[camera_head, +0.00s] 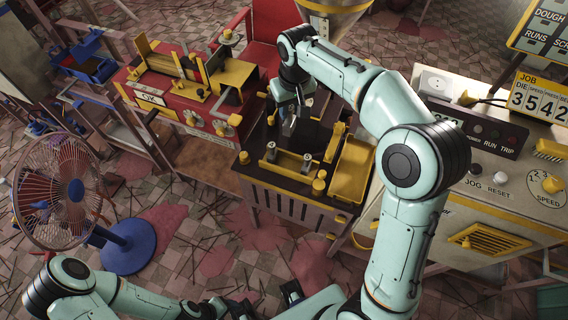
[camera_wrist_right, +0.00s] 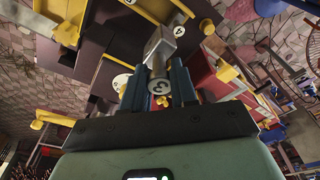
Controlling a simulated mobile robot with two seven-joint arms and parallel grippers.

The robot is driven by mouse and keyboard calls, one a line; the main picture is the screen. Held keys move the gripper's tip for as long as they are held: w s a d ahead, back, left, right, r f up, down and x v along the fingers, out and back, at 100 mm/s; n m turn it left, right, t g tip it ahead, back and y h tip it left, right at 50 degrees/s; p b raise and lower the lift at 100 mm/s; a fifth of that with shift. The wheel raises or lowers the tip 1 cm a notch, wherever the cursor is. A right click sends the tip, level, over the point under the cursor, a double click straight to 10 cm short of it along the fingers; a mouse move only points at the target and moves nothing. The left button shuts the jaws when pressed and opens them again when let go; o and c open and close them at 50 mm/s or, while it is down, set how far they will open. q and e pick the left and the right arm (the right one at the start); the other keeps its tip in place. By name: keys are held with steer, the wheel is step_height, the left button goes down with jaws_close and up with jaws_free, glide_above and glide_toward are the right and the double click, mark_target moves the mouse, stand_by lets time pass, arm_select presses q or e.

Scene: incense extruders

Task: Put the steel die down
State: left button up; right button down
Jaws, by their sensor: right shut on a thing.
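My right gripper (camera_head: 287,110) is over the dark press bench in the head view. It is shut on the steel die (camera_wrist_right: 160,87), whose round end marked 3 faces the right wrist camera between the two blue-grey fingers. A grey steel block (camera_wrist_right: 163,44) shows just beyond the fingertips; whether it touches the die I cannot tell. The dark bench top (camera_head: 258,158) lies below the gripper, and the contact under the die is hidden. My left forearm crosses the lower left of the head view; dark finger-like parts at the bottom edge may be my left gripper (camera_head: 291,291), its opening unclear.
A yellow tray (camera_head: 351,168) stands right of the gripper. Short steel cylinders (camera_head: 271,147) and yellow knobs (camera_head: 319,184) stand on the bench front. The red machine (camera_head: 165,97) is left; the control console (camera_head: 490,160) is right. A fan (camera_head: 62,195) stands far left.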

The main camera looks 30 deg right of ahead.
arm_select(q)
steer(key=shift+s+d+f+b, duration=0.1)
steer(key=shift+s+f+b, duration=0.2)
steer(key=shift+f+b, duration=0.3)
steer(key=shift+s+f+b, duration=0.3)
steer(key=shift+f+b, duration=0.2)
steer(key=shift+f, duration=0.2)
arm_select(e)
steer(key=shift+d+f, duration=0.1)
steer(key=shift+f, duration=9.65)
steer(key=shift+f, duration=0.2)
arm_select(q)
steer(key=shift+f, duration=0.1)
arm_select(e)
steer(key=c, duration=0.9)
jaws_free()
steer(key=shift+r, duration=0.1)
steer(key=shift+r, duration=0.35)
arm_select(q)
steer(key=shift+w+r+p, duration=0.2)
steer(key=shift+r+p, duration=0.25)
steer(key=shift+r, duration=0.15)
arm_select(e)
steer(key=r, duration=0.3)
steer(key=s+r, duration=0.1)
steer(key=r, duration=0.3)
steer(key=s+r, duration=0.1)
steer(key=r, duration=0.3)
steer(key=shift+r, duration=0.2)
